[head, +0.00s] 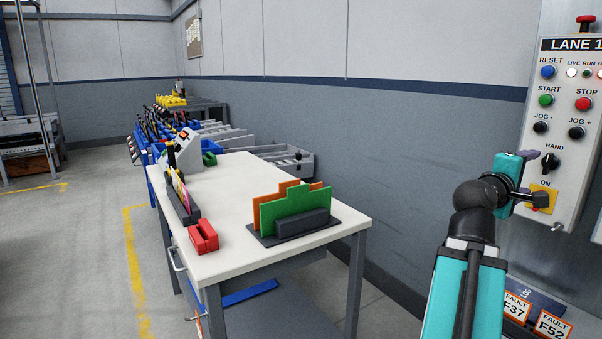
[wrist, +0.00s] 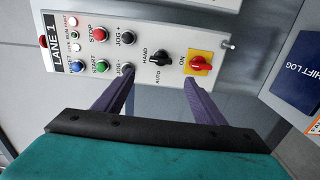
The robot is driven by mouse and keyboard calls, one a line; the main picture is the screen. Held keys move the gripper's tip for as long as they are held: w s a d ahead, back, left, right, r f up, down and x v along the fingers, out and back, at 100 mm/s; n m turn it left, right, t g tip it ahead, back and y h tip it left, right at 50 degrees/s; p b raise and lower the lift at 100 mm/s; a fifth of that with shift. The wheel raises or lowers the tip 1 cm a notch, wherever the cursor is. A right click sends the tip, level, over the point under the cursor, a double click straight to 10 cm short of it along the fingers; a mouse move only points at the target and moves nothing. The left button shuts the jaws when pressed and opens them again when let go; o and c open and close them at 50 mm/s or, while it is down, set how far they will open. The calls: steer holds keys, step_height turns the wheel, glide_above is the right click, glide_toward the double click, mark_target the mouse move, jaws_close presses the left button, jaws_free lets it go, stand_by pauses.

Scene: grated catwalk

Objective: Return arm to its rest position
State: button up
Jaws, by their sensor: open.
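My arm reaches up at the right of the head view. My gripper (head: 537,177) is open and empty in front of the lower part of the LANE 1 control panel (head: 556,75). In the wrist view, its two purple fingers (wrist: 158,82) stand apart. The black HAND/AUTO selector (wrist: 160,58) shows between them, and the red ON switch on its yellow plate (wrist: 211,64) is just beyond the right fingertip. I cannot tell whether a finger touches the panel.
A white table (head: 240,170) stands left of my arm, with green and orange boards in a dark holder (head: 302,222) and a red block (head: 203,236). FAULT cards (head: 515,307) and a blue shift log (wrist: 306,73) are below the panel. Floor at left is open.

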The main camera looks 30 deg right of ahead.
steer(key=w+a+f+n+t+y+p, duration=0.2)
steer(key=w+a+f+n+y+p, duration=0.15)
steer(key=w+f, duration=0.75)
steer(key=w+a+f+n+t+y+p, duration=0.25)
steer(key=w+a+f, duration=0.25)
steer(key=w+f, duration=0.6)
steer(key=w+a+f+n+y+p, duration=0.15)
steer(key=w+a+f, duration=0.35)
steer(key=a+f, duration=0.5)
steer(key=w+a+f+n+y+p, duration=0.1)
steer(key=w+a+f+y, duration=0.2)
steer(key=w+a+f, duration=0.65)
steer(key=s+a+f+g+y+p, duration=0.2)
steer(key=s+a+f, duration=0.4)
steer(key=a+f, duration=0.4)
steer(key=s+a+f+g+y+p, duration=0.1)
steer(key=s+a+f+g+p, duration=0.1)
steer(key=s+a+f, duration=0.8)
steer(key=s+a+f+m+g+y, duration=0.1)
steer(key=s+a+f+m+g, duration=0.1)
steer(key=s, duration=0.4)
steer(key=s+a+f+m+g+y+p, duration=0.1)
steer(key=s+a+f+m+g+y, duration=0.1)
steer(key=s+a+f+m, duration=0.2)
steer(key=s+a+f+m+g+y, duration=0.1)
steer(key=s+a+f+m+g, duration=0.2)
steer(key=s+a+f, duration=0.3)
steer(key=shift+s+a+f, duration=0.4)
steer(key=shift+s+a, duration=0.4)
steer(key=shift+s, duration=1.25)
